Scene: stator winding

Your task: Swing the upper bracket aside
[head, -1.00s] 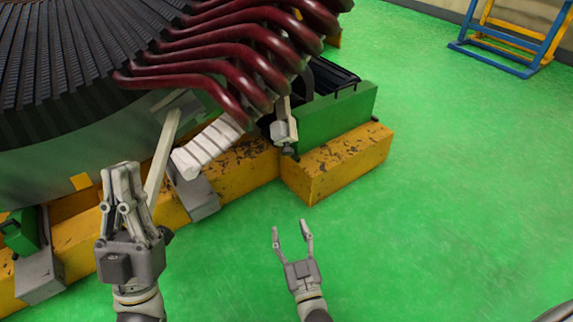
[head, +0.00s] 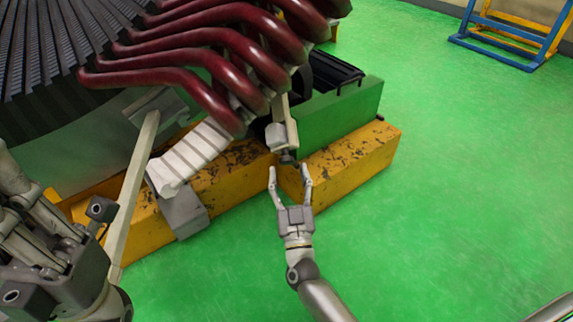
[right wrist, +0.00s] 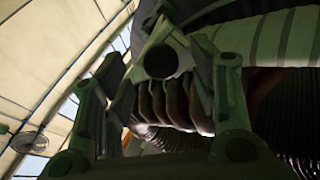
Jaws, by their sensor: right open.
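A pale bracket (head: 283,123) with a blocky lower end stands below the dark red coil ends, beside the green box; I take it as the upper bracket. My right gripper (head: 289,169) is open and empty. Its fingertips are just below the bracket's lower end, one to each side in the head view. In the right wrist view a round dark-centred end (right wrist: 160,62), seemingly the bracket's, shows between the fingers. Whether they touch it I cannot tell. My left gripper (head: 40,215) is at the left edge, partly cut off, its finger gap unclear.
Dark red coils (head: 205,60) hang over the bracket. A long pale bar (head: 133,190) slants down beside my left gripper. A white ribbed strip (head: 188,156), a green box (head: 340,112) and a yellow beam (head: 350,160) are close by.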

